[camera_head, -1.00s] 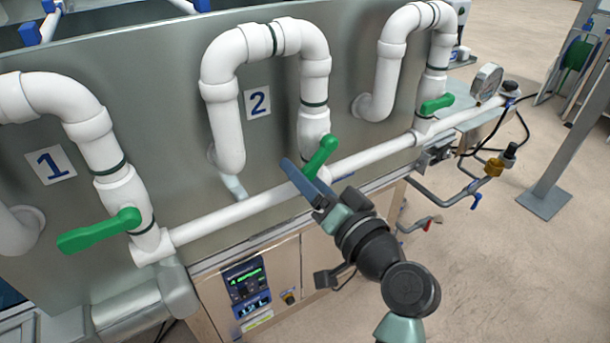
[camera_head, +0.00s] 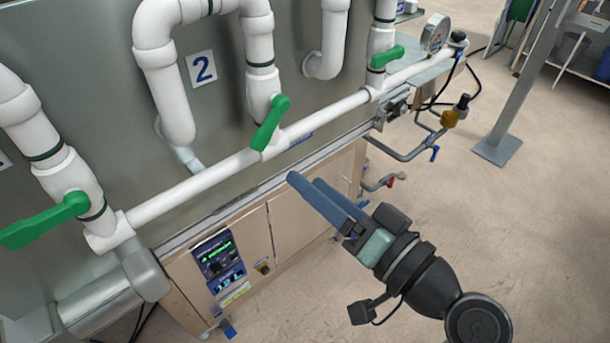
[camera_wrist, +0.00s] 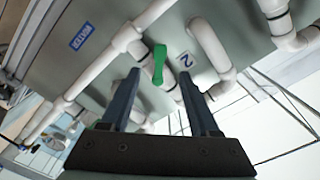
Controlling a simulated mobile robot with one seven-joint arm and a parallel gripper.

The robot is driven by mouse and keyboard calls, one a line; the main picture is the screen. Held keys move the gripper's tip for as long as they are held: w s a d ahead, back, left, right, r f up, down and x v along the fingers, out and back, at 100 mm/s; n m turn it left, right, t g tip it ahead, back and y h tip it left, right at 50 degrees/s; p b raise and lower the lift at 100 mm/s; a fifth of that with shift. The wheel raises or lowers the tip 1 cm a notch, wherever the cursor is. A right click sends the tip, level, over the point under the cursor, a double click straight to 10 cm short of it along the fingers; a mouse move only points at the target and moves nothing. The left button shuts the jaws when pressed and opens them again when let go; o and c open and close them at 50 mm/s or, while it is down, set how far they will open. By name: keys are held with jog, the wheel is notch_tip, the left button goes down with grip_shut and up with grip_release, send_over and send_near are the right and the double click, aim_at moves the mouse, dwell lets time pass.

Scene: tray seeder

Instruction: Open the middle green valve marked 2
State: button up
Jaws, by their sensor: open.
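The middle valve's green handle (camera_head: 270,123) sits on the white vertical pipe right of the plate marked 2 (camera_head: 202,68). It slants steeply, upper end to the right, closer to the pipe's line than the neighbouring handles. My gripper (camera_head: 304,181) is open and empty, below and right of the handle, apart from it in the head view. In the wrist view, the green handle (camera_wrist: 158,64) shows ahead of the fingertips, in line with the gap between the fingers of my gripper (camera_wrist: 160,77). The plate marked 2 (camera_wrist: 185,62) is right of it.
The left green handle (camera_head: 45,220) and the right green handle (camera_head: 387,57) stick out sideways from their pipes. A white horizontal pipe (camera_head: 190,188) runs below the valves. A control panel (camera_head: 218,262) is on the cabinet front.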

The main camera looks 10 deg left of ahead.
aim_at(270, 123)
jog(key=shift+a+r+p, duration=0.15)
jog(key=shift+p, duration=0.2)
jog(key=c, duration=0.4)
jog(key=a+h+p, duration=0.1)
jog(key=p, duration=0.1)
jog(key=a+n+h+p, duration=0.1)
jog(key=p, duration=0.1)
jog(key=a+p, duration=0.1)
jog(key=p, duration=0.1)
jog(key=shift+w+a+r+h+p, duration=0.25)
jog(key=shift+w+a+h+p, duration=0.05)
jog(key=shift+a+h+p, duration=0.1)
grip_shut()
jog(key=s+a+r+n+h+p, duration=0.7)
jog(key=r+n+p, duration=0.4)
jog(key=p, duration=0.9)
jog(key=w+f+n+p, duration=0.1)
jog(key=w+f+p, duration=0.2)
jog(key=w+f, duration=0.6)
jog(key=shift+w+d+h, duration=0.15)
jog(key=shift+w+h, duration=0.25)
jog(key=shift+w, duration=0.55)
